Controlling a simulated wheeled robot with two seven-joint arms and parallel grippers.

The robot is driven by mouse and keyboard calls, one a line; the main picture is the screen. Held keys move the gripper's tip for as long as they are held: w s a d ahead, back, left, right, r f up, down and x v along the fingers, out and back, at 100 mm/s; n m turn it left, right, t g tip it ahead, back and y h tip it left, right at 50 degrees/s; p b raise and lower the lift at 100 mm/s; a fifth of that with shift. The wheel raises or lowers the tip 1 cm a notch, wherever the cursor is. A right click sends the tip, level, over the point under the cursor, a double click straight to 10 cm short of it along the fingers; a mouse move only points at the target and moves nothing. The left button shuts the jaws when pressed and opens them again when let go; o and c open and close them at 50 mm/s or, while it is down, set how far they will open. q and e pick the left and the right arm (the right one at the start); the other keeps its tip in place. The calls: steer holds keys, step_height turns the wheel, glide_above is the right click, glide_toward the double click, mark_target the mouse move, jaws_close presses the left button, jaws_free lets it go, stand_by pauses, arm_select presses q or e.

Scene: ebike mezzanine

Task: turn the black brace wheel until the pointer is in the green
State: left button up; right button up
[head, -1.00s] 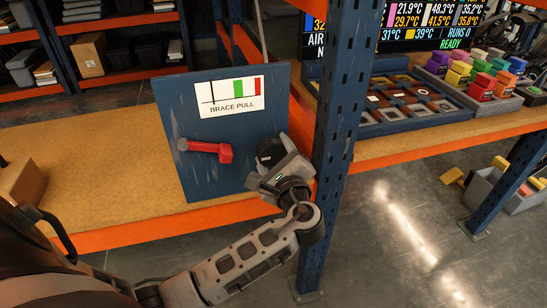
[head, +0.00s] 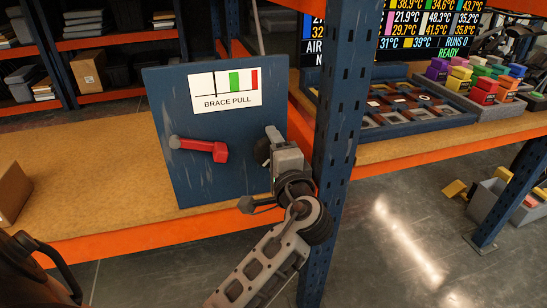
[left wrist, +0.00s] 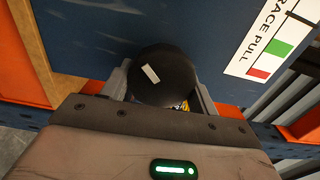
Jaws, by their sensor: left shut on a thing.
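The black brace wheel (head: 262,151) is on the lower right of the blue panel (head: 180,110), partly hidden by my left gripper (head: 273,148). In the left wrist view the wheel (left wrist: 168,90) is a round black knob with a white mark, between the two grey fingers of my left gripper (left wrist: 160,96), which is shut on it. The BRACE PULL gauge (head: 225,91) is above it; its black pointer (head: 214,85) stands in the white, left of the green band (head: 234,83). My right gripper is not in view.
A red-handled lever (head: 205,149) sticks out of the panel left of the wheel. A blue rack upright (head: 338,140) stands close to the right of my left arm. A compartment tray (head: 420,110) and coloured bins (head: 485,90) are farther right. The shelf left of the panel is mostly clear.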

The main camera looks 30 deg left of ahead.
arm_select(q)
steer(key=shift+n, duration=0.5)
